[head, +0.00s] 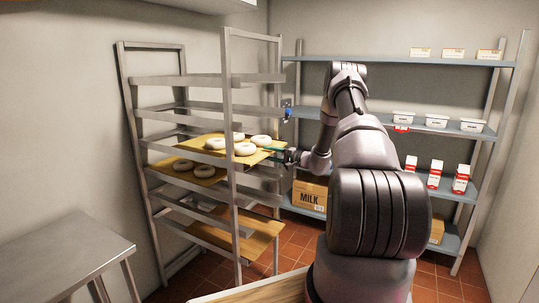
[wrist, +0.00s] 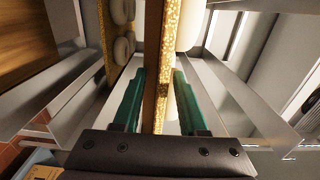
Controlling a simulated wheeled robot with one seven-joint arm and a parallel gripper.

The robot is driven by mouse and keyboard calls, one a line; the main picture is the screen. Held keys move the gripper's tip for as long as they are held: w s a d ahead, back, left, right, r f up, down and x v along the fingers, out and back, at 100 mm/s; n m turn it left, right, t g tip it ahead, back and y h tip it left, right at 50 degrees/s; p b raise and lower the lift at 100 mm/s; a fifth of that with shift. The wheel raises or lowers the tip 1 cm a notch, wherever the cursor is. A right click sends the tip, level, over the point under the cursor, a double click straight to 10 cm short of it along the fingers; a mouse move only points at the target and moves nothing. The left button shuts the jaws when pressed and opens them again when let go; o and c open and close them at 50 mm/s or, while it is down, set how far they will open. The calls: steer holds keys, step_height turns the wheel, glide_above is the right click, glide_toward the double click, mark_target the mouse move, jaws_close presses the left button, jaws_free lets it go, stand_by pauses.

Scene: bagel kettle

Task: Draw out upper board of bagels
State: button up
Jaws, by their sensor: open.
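The upper board of bagels (head: 208,143) is a yellow board in the metal rack, with several pale bagels (head: 245,148) on it. Its front end sticks out of the rack toward my gripper (head: 277,153). In the wrist view the edge of the upper board (wrist: 158,75) stands between the two green fingers of my gripper (wrist: 158,98). The fingers are open, one on each side of the board, with a visible gap at least on the left. A lower board (head: 190,176) with bagels sits one level below; it also shows in the wrist view (wrist: 112,60).
The rack (head: 229,110) has upright posts and side rails close around the boards. A bare wooden board (head: 262,238) lies low in it. Behind stand shelves (head: 450,127) with cartons, tubs and a milk box (head: 309,196). A metal table (head: 65,245) stands at left.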

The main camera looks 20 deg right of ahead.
steer(key=shift+o, duration=0.2)
steer(key=shift+r, duration=0.1)
steer(key=shift+s+d, duration=0.35)
steer(key=shift+d, duration=0.05)
steer(key=shift+v, duration=2.85)
steer(key=shift+a, duration=0.1)
